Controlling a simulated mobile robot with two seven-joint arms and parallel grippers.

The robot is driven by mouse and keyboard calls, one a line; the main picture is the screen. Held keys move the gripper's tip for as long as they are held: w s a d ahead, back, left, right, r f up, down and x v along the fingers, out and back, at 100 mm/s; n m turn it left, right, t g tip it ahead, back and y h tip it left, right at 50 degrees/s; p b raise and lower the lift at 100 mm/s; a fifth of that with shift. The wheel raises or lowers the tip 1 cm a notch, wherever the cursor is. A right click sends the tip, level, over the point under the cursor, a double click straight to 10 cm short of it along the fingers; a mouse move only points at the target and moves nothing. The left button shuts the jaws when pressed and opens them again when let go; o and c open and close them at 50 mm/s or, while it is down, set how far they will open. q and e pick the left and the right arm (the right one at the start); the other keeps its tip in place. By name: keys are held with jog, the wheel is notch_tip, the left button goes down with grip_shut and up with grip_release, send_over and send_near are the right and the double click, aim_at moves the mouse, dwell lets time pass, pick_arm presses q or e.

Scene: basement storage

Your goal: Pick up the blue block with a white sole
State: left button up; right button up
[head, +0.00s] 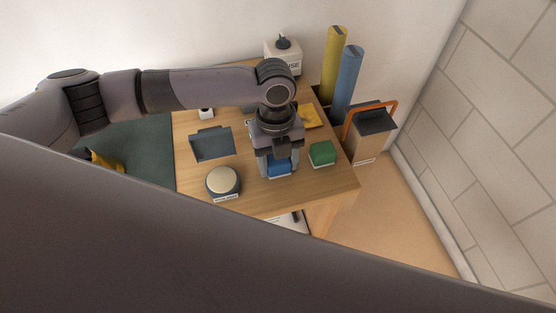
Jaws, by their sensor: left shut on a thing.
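The blue block (279,168) shows between the fingers of my left gripper (277,171), over the right part of the wooden table (270,201). A thin pale strip shows along its lower edge. My left gripper points down and is shut on the block, with one finger at each side. The gripper body hides the block's upper and rear parts. I cannot tell whether the block touches the table. My right gripper is not in view.
A green block (322,153) stands just right of the gripper. A round cream-topped thing (222,181) and a grey-blue tray (211,145) lie to the left. Yellow (334,62) and blue rolls (348,80) stand behind right, near an orange-handled box (370,136).

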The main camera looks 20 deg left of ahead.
pick_arm(q)
notch_tip(320, 180, up, 20)
jog(key=p, duration=0.1)
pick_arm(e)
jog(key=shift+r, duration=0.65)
pick_arm(q)
jog(key=shift+o, duration=0.5)
